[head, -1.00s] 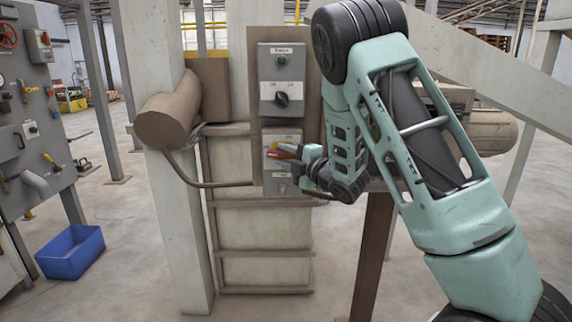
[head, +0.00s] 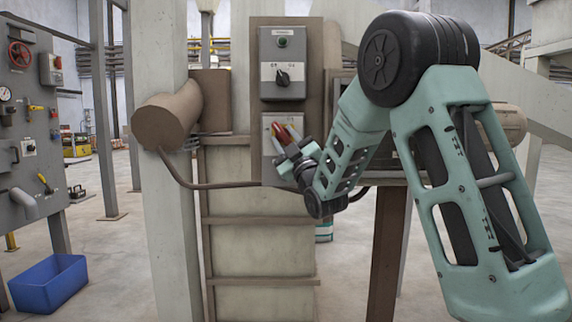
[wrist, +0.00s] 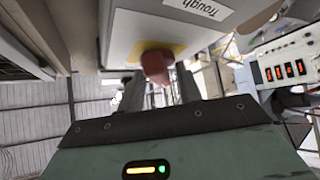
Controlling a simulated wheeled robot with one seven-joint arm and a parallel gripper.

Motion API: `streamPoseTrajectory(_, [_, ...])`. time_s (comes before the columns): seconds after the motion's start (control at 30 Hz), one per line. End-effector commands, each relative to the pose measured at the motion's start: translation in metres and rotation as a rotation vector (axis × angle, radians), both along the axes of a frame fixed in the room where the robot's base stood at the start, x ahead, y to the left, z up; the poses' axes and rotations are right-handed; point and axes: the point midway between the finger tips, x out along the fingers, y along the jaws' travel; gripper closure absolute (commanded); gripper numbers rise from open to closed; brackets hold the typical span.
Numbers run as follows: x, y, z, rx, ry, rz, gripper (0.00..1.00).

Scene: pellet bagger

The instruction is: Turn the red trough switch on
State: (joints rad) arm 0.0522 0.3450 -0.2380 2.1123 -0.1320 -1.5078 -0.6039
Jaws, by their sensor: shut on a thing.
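The red trough switch (head: 288,132) sits on the lower grey box (head: 268,146) of the brown panel. My gripper (head: 284,143) reaches it from the lower right and is shut on its red handle. The handle looks tilted in the head view, and my fingers partly hide it. In the wrist view the red handle (wrist: 156,66) stands between my two fingers (wrist: 158,92), in front of a yellow plate (wrist: 170,48). A white label reading "Trough" (wrist: 207,9) is beside the plate.
Above is a grey box with a green button (head: 282,42) and a black rotary switch (head: 283,77). A brown cylinder (head: 165,118) juts out at the left. A grey control board (head: 30,130) and a blue bin (head: 48,283) stand further left.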

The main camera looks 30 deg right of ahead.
Motion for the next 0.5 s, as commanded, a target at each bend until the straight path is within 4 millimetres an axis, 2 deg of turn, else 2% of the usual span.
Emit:
streamPoseTrajectory(0.03, [0.0003, 0.0009, -0.0124, 0.039, -0.027, 0.001, 0.88])
streamPoseTrajectory(0.5, [0.0033, 0.004, -0.0095, 0.374, -0.249, 0.001, 0.88])
